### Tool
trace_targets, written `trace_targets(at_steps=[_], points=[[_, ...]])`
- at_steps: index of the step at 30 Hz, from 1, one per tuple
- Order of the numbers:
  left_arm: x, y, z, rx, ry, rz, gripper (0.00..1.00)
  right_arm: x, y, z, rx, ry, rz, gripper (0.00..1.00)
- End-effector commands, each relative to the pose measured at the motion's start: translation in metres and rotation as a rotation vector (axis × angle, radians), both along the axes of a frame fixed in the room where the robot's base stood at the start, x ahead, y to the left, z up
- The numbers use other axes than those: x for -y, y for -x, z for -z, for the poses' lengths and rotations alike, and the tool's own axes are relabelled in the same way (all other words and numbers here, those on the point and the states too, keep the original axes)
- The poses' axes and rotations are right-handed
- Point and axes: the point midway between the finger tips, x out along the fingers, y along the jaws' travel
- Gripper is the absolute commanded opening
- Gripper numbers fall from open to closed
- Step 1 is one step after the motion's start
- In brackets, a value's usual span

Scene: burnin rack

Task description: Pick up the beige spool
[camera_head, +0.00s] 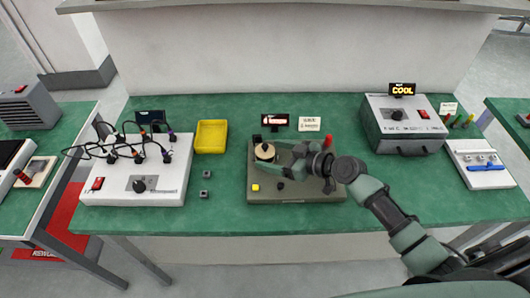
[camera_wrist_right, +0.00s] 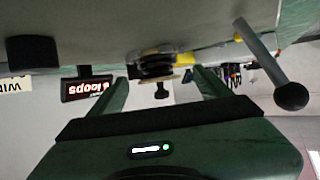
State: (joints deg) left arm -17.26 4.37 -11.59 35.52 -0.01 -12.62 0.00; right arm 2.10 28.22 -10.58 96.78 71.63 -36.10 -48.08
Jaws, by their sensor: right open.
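The beige spool (camera_head: 265,152) stands at the back left of a grey-olive winder base (camera_head: 300,196). My right gripper (camera_head: 276,161) reaches in from the right at the spool, with its fingers low over the base. In the right wrist view, which is turned upside down, the spool (camera_wrist_right: 157,63) shows a pale flange and dark middle ahead of the open fingers (camera_wrist_right: 160,80), roughly centred between them. Nothing is held; I cannot tell whether the fingers touch the spool. My left gripper is not in view.
A yellow button (camera_head: 255,187) and a dark knob (camera_head: 281,186) sit on the base. A red-tipped lever (camera_head: 327,142) rises at its right. A yellow tray (camera_head: 211,136) and a white box with cables (camera_head: 140,185) stand left. A grey "COOL" box (camera_head: 403,125) stands right.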

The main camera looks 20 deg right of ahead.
Motion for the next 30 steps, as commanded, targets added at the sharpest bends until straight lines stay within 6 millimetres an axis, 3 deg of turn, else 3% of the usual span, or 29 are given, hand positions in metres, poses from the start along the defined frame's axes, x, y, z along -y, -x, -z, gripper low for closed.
trace_targets(at_steps=[6, 15, 16, 21, 24, 30], points=[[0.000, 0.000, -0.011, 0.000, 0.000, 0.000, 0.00, -0.016, -0.023, 0.009, 0.001, -0.004, 0.002, 0.79], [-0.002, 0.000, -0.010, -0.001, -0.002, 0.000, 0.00, -0.018, -0.026, 0.013, 0.001, 0.000, 0.001, 0.79], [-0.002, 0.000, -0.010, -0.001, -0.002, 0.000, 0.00, -0.018, -0.026, 0.013, 0.001, 0.000, 0.001, 0.76], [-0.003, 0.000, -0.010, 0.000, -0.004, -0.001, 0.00, -0.018, -0.026, 0.013, 0.001, 0.000, 0.001, 0.28], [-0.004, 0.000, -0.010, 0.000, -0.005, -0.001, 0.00, -0.018, -0.026, 0.013, 0.001, 0.000, 0.001, 0.07], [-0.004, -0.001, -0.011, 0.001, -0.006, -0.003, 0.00, -0.018, -0.026, 0.012, 0.001, 0.000, 0.001, 0.07]])
